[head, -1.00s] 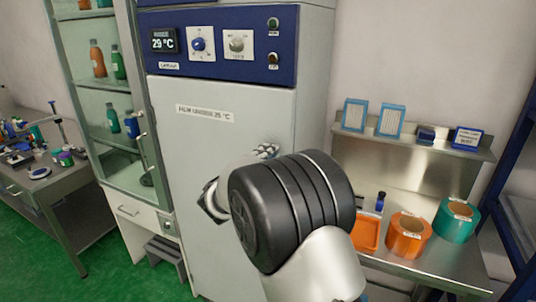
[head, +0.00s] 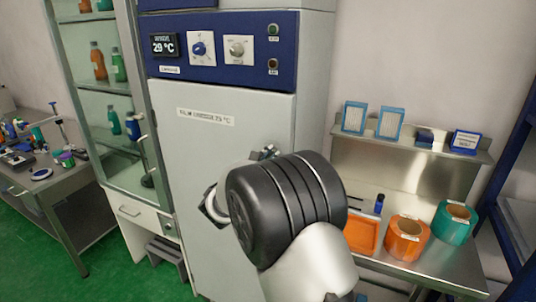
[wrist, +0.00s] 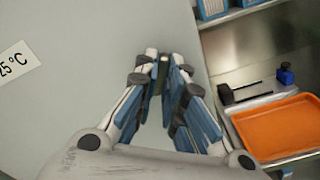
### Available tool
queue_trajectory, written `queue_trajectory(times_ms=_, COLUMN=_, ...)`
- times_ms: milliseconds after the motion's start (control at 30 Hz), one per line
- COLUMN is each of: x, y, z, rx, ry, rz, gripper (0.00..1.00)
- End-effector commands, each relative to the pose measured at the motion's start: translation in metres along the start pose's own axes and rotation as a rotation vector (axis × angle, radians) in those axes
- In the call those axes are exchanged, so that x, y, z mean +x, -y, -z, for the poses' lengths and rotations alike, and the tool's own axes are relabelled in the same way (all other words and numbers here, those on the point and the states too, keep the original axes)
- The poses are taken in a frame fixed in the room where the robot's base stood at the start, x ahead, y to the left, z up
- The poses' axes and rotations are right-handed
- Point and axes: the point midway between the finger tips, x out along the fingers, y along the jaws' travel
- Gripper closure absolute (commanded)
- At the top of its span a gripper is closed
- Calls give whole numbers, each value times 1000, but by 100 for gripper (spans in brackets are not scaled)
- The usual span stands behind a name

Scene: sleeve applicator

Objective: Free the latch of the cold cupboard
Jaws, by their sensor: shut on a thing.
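The cold cupboard (head: 245,115) has a pale grey door and a blue control panel (head: 225,47) reading 29 °C. A label on the door, partly legible, ends in 25 °C. My gripper (wrist: 164,72) is at the door's right side, its fingers drawn together on a small dark piece, which I take to be the latch (wrist: 163,62). The fingers hide most of it, so its position cannot be told. In the head view my black wrist joint covers most of the gripper and the latch area. The door looks closed.
To the right, a steel bench holds an orange tray (head: 362,235), an orange roll (head: 406,240) and a teal roll (head: 453,224), with boxes on the shelf above. A glass cabinet (head: 112,100) with bottles stands left. Green floor (head: 105,262) is clear at front left.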

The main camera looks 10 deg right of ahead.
Motion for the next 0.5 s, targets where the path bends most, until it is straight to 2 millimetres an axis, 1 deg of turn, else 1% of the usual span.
queue_trajectory(times_ms=200, x=0, y=-2, z=-2, rx=-205, ry=1, rz=-1, gripper=100)
queue_trajectory(times_ms=500, x=0, y=-1, z=-2, rx=-439, ry=0, rz=0, gripper=100)
